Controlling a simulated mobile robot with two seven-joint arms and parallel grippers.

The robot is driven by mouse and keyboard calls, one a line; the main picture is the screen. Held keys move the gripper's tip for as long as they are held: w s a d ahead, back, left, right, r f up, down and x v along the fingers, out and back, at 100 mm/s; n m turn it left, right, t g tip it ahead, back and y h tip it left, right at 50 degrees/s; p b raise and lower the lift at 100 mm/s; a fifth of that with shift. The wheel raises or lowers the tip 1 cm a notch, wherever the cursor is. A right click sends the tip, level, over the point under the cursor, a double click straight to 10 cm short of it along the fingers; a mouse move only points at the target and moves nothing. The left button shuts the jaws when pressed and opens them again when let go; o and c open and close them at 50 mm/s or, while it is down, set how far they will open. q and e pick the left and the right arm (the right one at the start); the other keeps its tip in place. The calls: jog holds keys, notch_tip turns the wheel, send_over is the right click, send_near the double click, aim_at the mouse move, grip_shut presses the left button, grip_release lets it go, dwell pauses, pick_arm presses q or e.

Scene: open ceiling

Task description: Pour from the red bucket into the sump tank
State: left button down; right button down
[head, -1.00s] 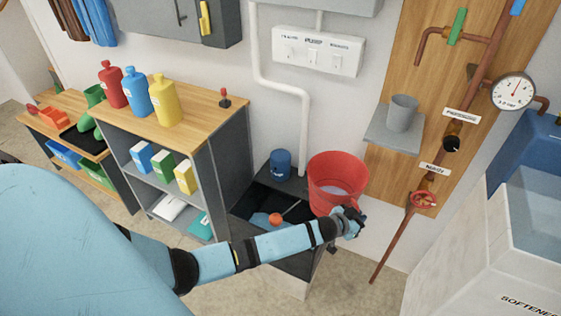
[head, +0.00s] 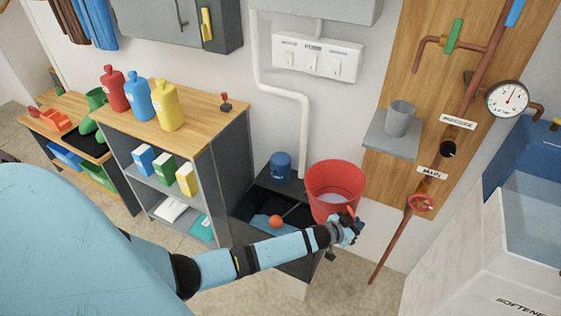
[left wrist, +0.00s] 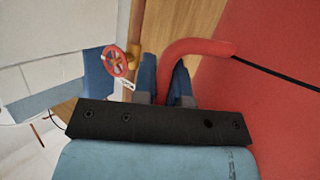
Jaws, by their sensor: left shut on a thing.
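The red bucket (head: 334,187) is held up beside the right end of the sump tank (head: 242,207), slightly tilted, with pale liquid showing inside it. My left gripper (head: 350,228) is shut on the bucket's red handle, at the bucket's lower front side. In the left wrist view the blue fingers close around the curved red handle (left wrist: 195,48), with the bucket's red wall (left wrist: 285,90) filling the right. The dark open tank holds water and an orange float ball (head: 276,222); my left forearm crosses in front of it. My right gripper is not in view.
A blue pump (head: 281,165) stands at the tank's back. A shelf unit (head: 222,160) with bottles is on the left. A grey cup on a small ledge (head: 392,140), pipes and a red valve wheel (head: 420,203) are right. The softener tank (head: 480,255) stands far right.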

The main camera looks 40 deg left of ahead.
aim_at(349, 208)
pick_arm(q)
jog(key=r+b, duration=0.1)
jog(key=a+n+t+h, duration=0.1)
jog(key=r+t+b, duration=0.1)
jog(key=shift+s+a+r+b, duration=0.15)
jog(key=shift+s+r+b, duration=0.1)
jog(key=shift+r+b, duration=0.05)
jog(key=a+r+b, duration=0.1)
jog(key=s+r+n+t+h+b, duration=0.1)
jog(key=a+r+n+t+b, duration=0.1)
jog(key=shift+s+a+b, duration=0.25)
jog(key=shift+a+b, duration=0.05)
jog(key=shift+a, duration=0.05)
jog(key=shift+w+a+r+t+h, duration=0.15)
jog(key=shift+t+h, duration=0.15)
jog(key=shift+h, duration=0.3)
jog(key=shift+b, duration=0.35)
jog(key=shift+a, duration=0.1)
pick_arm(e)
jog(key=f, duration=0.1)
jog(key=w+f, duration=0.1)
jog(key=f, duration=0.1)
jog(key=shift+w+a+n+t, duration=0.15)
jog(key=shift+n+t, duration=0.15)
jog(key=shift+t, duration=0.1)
pick_arm(q)
jog(key=shift+h+b, duration=0.35)
jog(key=shift+h, duration=0.05)
